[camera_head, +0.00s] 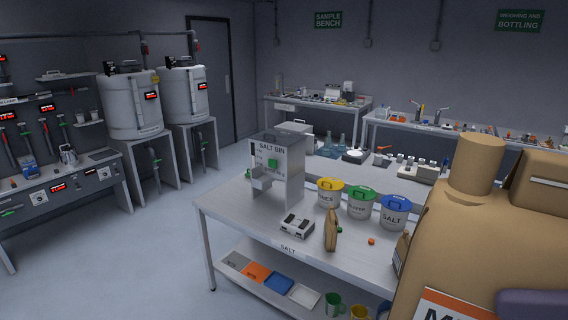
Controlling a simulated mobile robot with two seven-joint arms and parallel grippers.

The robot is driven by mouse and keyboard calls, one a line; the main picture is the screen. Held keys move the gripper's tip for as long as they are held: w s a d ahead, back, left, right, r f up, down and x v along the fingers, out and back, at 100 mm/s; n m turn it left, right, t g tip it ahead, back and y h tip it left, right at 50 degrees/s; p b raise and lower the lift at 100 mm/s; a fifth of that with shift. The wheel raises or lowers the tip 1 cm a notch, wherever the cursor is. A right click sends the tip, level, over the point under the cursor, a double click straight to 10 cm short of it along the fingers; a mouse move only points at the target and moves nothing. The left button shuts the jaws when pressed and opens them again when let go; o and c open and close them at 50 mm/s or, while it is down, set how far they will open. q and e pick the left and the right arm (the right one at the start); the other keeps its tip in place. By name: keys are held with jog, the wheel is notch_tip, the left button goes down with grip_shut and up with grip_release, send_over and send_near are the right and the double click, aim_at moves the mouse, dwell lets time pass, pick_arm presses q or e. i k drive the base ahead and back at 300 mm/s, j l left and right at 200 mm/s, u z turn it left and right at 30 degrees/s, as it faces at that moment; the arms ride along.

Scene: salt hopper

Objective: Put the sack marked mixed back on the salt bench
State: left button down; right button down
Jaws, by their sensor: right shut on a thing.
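A large tan sack (440,235) fills the right foreground, close to the camera. Its white and orange label (450,308) is cut off by the bottom edge, and only an "M" and part of another letter show. My right gripper (532,303) shows as a dark purple-grey piece against the sack at the bottom right; it is shut on the sack, with most of it out of frame. The sack is held up in front of the salt bench (232,214), whose front edge carries a "SALT" sign. My left gripper is not in view.
On the bench stand the salt bin (292,165), yellow, green and blue-lidded tubs (361,203), a scale (297,225) and a small brown sack (331,230). Another sack (402,250) is partly hidden by the held one. The bench's front left corner is clear.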

aim_at(315, 218)
jog(key=i+j+z, duration=0.1)
jog(key=i, duration=0.4)
jog(key=i+j, duration=0.2)
jog(key=i, duration=0.3)
jog(key=i+j+z, duration=0.15)
jog(key=i, duration=0.35)
jog(key=i+j, duration=0.2)
jog(key=i, duration=0.3)
jog(key=i+j+z, duration=0.15)
jog(key=i, duration=0.35)
jog(key=i+j+z, duration=0.9)
jog(key=i+j, duration=0.15)
jog(key=j, duration=0.1)
